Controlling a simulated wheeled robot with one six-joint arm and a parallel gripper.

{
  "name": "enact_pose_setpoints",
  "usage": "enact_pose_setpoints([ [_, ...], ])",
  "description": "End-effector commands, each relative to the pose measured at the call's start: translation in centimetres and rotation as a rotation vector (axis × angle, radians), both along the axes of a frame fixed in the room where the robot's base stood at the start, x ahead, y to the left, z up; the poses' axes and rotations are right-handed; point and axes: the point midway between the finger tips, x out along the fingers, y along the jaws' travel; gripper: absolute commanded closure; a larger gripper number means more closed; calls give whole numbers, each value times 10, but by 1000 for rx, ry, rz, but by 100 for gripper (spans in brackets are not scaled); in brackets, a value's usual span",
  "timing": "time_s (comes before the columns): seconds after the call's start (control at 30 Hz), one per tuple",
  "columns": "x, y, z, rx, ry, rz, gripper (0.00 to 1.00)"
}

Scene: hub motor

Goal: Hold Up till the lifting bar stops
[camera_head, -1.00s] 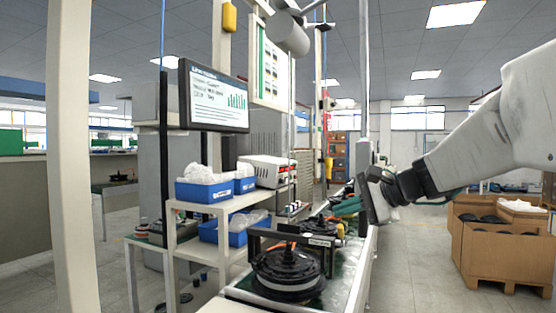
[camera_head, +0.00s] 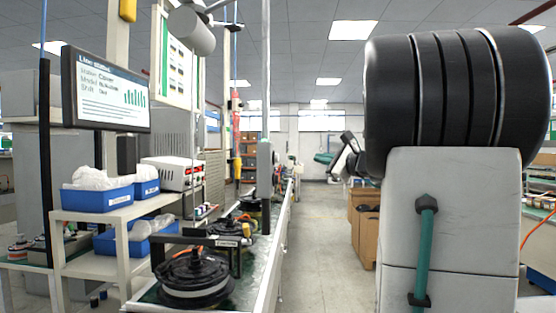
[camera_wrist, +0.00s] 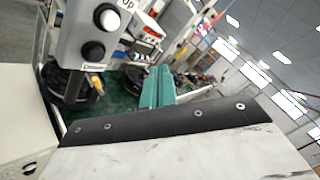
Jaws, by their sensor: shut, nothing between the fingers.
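The grey control box (camera_wrist: 95,35) is at the upper left of the wrist view, with a white button (camera_wrist: 108,18) by an "UP" label and a black button (camera_wrist: 93,51) below. It also shows on its post in the head view (camera_head: 265,162). My gripper (camera_wrist: 158,80) has its green fingers together and empty, to the right of the box and apart from the buttons. In the head view my gripper (camera_head: 324,158) is small, beyond my large arm link. The dark lifting bar (camera_head: 205,240) with a white label is above a black hub motor (camera_head: 195,277).
The bench (camera_head: 262,285) with several motors runs away from me. At left are a shelf with blue bins (camera_head: 95,198) and a monitor (camera_head: 105,90). Cardboard boxes (camera_head: 363,235) stand beyond the aisle. The aisle floor (camera_head: 318,255) is clear.

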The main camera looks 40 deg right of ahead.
Motion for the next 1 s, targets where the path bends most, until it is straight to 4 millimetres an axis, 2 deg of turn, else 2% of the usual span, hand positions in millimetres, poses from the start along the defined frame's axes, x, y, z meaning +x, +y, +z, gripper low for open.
enact_pose_setpoints([
  [0.17, 9, 8, 0, -1, 1, 2, 100],
  [0.63, 56, 49, 0, -1, 1, 3, 100],
  [1.0, 67, 58, 0, -1, 1, 1, 100],
])
